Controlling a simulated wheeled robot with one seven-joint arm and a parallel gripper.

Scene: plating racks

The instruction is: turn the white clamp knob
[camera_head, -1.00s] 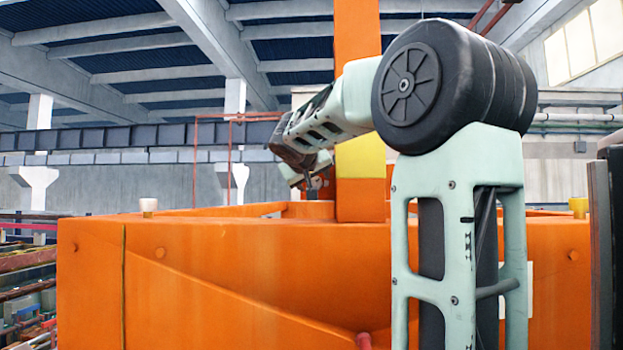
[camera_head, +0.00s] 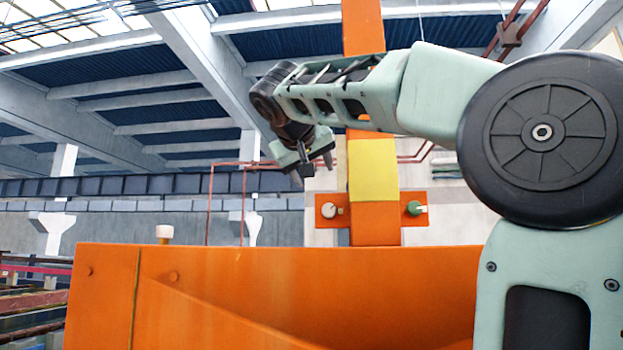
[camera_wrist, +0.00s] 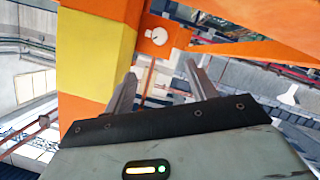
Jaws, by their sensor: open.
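The white clamp knob (camera_head: 329,210) is a round white disc on an orange plate, left of the orange and yellow post (camera_head: 374,175). In the wrist view the white knob (camera_wrist: 158,37) shows a pale pointer and lies beyond the fingers, roughly between their lines. My gripper (camera_head: 313,170) is up and left of the post, above the knob in the picture, apart from it. In the wrist view my gripper (camera_wrist: 161,73) has its two fingers spread with nothing between them.
A green knob (camera_head: 413,208) with a pale handle sits on the plate right of the post. A large orange tank wall (camera_head: 280,285) fills the foreground, with a cream cylinder (camera_head: 164,232) on its left corner. An orange beam (camera_wrist: 245,48) runs right in the wrist view.

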